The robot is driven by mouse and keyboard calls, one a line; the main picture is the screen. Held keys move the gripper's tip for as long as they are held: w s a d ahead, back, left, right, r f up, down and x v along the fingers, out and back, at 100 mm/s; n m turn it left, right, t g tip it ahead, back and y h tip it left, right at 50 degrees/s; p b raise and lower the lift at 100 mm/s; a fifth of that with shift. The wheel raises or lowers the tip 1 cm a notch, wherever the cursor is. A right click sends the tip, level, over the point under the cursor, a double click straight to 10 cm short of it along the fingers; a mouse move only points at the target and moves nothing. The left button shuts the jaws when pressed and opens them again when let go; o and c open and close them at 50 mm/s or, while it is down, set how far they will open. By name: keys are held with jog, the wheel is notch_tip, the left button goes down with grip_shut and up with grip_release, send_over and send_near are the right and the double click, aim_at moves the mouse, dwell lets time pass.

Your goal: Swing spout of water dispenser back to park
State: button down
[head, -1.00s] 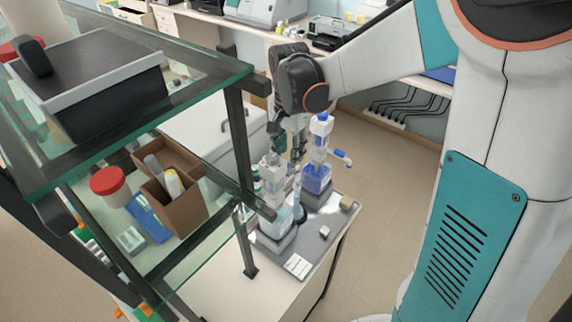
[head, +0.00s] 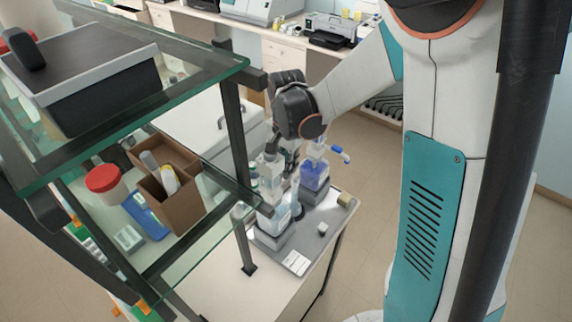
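Two dispenser bottles stand on a small bench. The left one (head: 274,220) holds pale, clear liquid and looks like the water dispenser. The right one (head: 314,176) holds dark blue liquid, and its blue-tipped spout (head: 339,152) points right. The water dispenser's spout cannot be made out clearly. My gripper (head: 290,150) points down among the bottle tops, between and behind the two dispensers. The bottles and my wrist hide its fingertips, so I cannot tell whether it is open or touches anything.
A glass-shelved rack (head: 200,90) stands close on the left, with a brown cardboard box (head: 185,205) on its lower shelf. A small beige block (head: 344,199) and a white card (head: 296,263) lie on the bench (head: 325,250).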

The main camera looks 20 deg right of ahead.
jog(key=shift+s, duration=0.15)
jog(key=s+a+m+b, duration=0.1)
jog(key=s+m+b, duration=0.4)
jog(key=m, duration=1.2)
jog(key=shift+s+a+m, duration=0.4)
jog(key=shift+s, duration=1.5)
jog(key=c, duration=1.6)
grip_release()
jog(key=shift+o, duration=0.2)
jog(key=shift+r, duration=0.15)
notch_tip(320, 180, up, 12)
